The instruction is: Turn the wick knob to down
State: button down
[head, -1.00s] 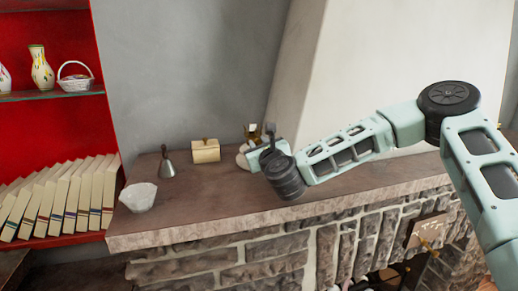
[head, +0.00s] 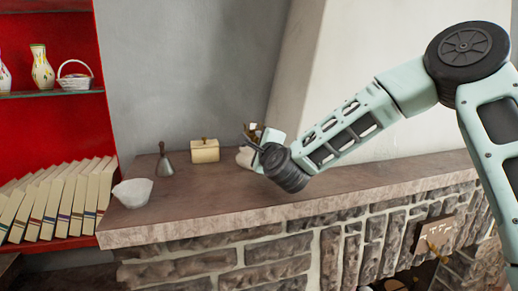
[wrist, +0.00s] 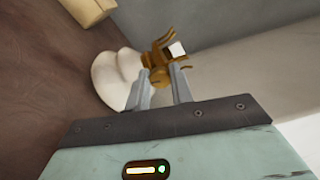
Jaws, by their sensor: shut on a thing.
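The lamp has a white rounded body (wrist: 112,78) and a brass burner (wrist: 163,52) with upright prongs. In the head view its white body (head: 244,158) shows at the back of the mantel, partly hidden by my wrist. The small brass wick knob (wrist: 159,75) sits on the side of the burner facing my gripper. My gripper (wrist: 160,73) has its two grey fingers at either side of the knob, shut on it. The knob's exact turn is hard to tell. In the head view my gripper (head: 257,142) is mostly hidden behind my wrist.
The sloping white chimney wall (head: 350,60) rises close behind my arm. A red bookshelf (head: 50,130) stands at left.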

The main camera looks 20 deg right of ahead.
jog(key=n+b, duration=0.3)
jog(key=n, duration=0.1)
jog(key=shift+a+f+n, duration=0.1)
jog(key=shift+f+n, duration=0.05)
jog(key=shift+n, duration=0.25)
jog(key=n+b, duration=0.3)
jog(key=n, duration=0.1)
jog(key=shift+f+n, duration=0.1)
jog(key=shift+n, duration=0.2)
jog(key=n+b, duration=0.2)
jog(key=n, duration=0.2)
jog(key=shift+b, duration=0.35)
jog(key=shift+n+b, duration=0.55)
jog(key=shift+n, duration=1.45)
jog(key=shift+d, duration=0.2)
jog(key=c, duration=1.2)
grip_release()
jog(key=shift+c, duration=0.2)
